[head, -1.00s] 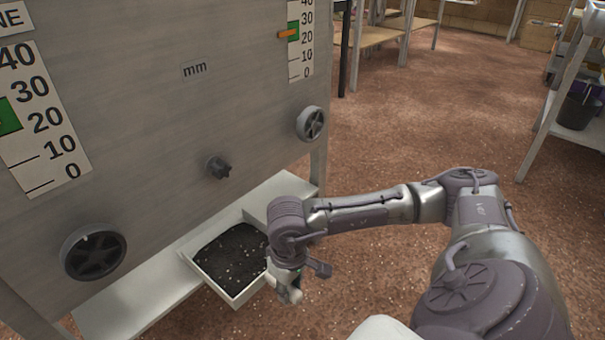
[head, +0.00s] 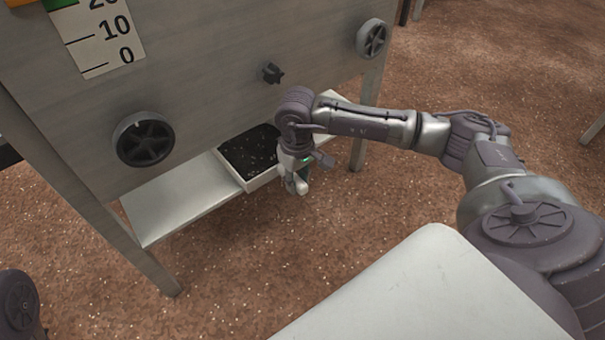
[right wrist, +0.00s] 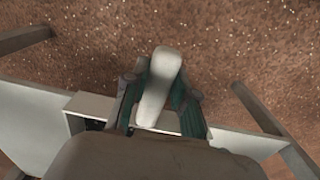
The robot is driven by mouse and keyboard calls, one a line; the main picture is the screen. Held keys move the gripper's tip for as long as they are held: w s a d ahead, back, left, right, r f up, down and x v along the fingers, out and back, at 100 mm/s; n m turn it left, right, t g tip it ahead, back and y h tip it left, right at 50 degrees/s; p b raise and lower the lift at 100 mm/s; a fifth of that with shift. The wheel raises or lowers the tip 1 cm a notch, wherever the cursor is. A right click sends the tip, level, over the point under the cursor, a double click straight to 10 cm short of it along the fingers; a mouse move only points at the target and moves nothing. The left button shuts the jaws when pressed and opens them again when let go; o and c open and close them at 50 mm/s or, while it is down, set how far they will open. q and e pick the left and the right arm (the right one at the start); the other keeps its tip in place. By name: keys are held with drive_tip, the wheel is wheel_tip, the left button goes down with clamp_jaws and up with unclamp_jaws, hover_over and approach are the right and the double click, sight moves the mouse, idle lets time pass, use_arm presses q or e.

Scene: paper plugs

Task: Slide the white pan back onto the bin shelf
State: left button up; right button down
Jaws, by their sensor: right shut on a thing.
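The white pan (head: 262,182) holds dark material with pale specks. It rests on the pale bin shelf (head: 185,203) under the grey machine panel, with its back part hidden by the panel. Its front wall lies near the shelf's front edge, a little past it. My right gripper (head: 300,188) is at the pan's front right side. In the right wrist view, my right gripper (right wrist: 160,95) is shut on the pan's white handle (right wrist: 158,85), which sits between the two fingers. The pan's body is mostly hidden there by the gripper. My left gripper is not in view.
The grey machine panel (head: 215,75) stands over the shelf, with handwheels (head: 143,139) and a small dark knob (head: 272,73). Machine legs (head: 365,130) stand at both ends of the shelf. The brown floor (head: 250,270) in front is clear.

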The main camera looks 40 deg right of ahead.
drive_tip(key=shift+f, duration=0.3)
drive_tip(key=c, duration=0.8)
unclamp_jaws()
drive_tip(key=shift+c, duration=0.2)
